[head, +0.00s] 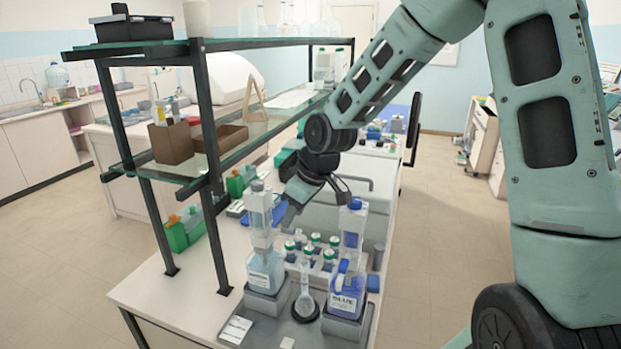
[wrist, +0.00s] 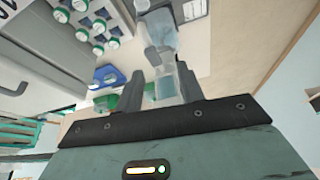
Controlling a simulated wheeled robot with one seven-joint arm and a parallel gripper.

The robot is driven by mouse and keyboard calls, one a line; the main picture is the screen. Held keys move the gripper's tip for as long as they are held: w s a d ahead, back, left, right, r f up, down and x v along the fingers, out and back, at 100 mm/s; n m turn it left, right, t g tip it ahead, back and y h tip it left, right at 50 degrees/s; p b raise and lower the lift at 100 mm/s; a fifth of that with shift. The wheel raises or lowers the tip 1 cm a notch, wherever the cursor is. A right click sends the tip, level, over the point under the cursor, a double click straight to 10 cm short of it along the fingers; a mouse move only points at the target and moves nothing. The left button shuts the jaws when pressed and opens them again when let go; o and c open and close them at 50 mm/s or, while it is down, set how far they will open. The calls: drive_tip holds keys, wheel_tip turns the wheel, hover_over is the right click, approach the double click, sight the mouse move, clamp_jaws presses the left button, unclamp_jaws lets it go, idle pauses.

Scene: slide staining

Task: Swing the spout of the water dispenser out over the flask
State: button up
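The water dispenser (head: 266,272), a clear bottle of pale blue liquid with a tall clear upper part, stands in a grey holder at the front left of the bench. Its spout is hard to make out, and its direction cannot be told. The flask (head: 305,302) is small and clear, with a long neck, and stands on a black round base right of this bottle. My gripper (head: 284,214) is beside the dispenser's upper part. In the wrist view my gripper (wrist: 160,95) has its fingers apart, on either side of a clear part with pale liquid (wrist: 166,82). Firm contact does not show.
A blue dispenser (head: 346,292) stands right of the flask. Several green-capped bottles (head: 312,250) stand behind it. A glass shelf rack (head: 205,150) with dark posts rises at the left. A green box (head: 183,233) stands under it. The near left bench top is bare.

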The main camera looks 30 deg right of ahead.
drive_tip(key=v, duration=1.2)
drive_tip(key=shift+r, duration=0.2)
